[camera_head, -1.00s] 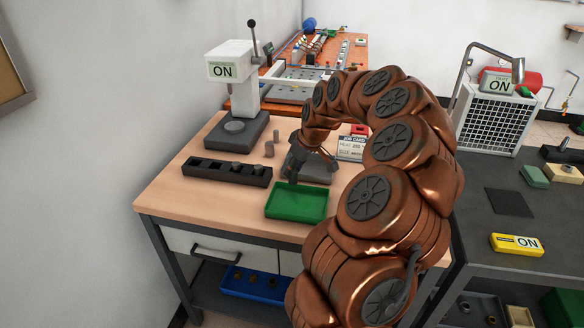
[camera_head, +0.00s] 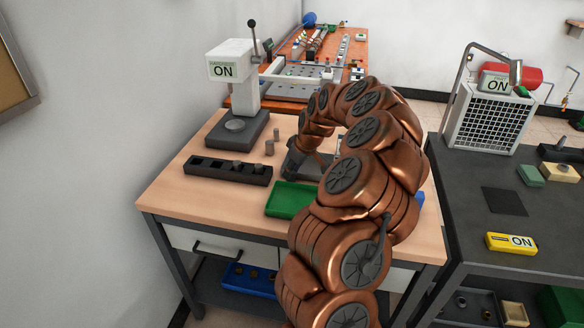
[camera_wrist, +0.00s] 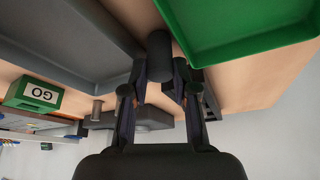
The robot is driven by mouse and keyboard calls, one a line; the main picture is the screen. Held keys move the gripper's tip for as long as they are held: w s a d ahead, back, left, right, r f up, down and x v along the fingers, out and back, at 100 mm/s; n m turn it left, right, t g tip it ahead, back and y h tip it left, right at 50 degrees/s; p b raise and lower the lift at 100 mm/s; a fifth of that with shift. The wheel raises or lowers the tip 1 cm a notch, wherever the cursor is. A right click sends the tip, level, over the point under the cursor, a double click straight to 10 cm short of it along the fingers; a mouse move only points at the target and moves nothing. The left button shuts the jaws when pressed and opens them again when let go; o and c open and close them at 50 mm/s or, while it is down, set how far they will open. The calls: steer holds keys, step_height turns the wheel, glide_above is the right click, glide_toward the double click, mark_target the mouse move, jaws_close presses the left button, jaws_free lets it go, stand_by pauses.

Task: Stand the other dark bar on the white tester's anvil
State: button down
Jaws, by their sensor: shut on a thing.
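The white tester (camera_head: 232,62) stands at the back left of the wooden bench, its display reading ON. Its round anvil (camera_head: 235,125) on the dark base looks bare. In the wrist view, my gripper (camera_wrist: 160,69) is shut on a dark bar (camera_wrist: 158,52), held beside the green tray (camera_wrist: 240,48). In the head view, my arm mostly hides the gripper, and I cannot make out the held bar. Two grey bars, one here (camera_head: 277,134) and one here (camera_head: 269,148), stand upright on the bench right of the tester. The tester's base (camera_wrist: 145,118) also shows in the wrist view.
A dark slotted rack (camera_head: 205,169) with short pieces in its right slots lies in front of the tester. A green GO box (camera_wrist: 35,96) shows in the wrist view. Bare wood lies between rack and tester.

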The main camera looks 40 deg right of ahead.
steer(key=shift+f+b, duration=0.25)
steer(key=shift+b, duration=0.05)
steer(key=c, duration=0.9)
jaws_free()
steer(key=shift+r, duration=0.15)
steer(key=shift+r+p, duration=0.2)
steer(key=shift+p, duration=0.15)
steer(key=b+v, duration=0.3)
steer(key=v, duration=0.8)
steer(key=shift+s+r, duration=0.15)
steer(key=shift+r, duration=0.2)
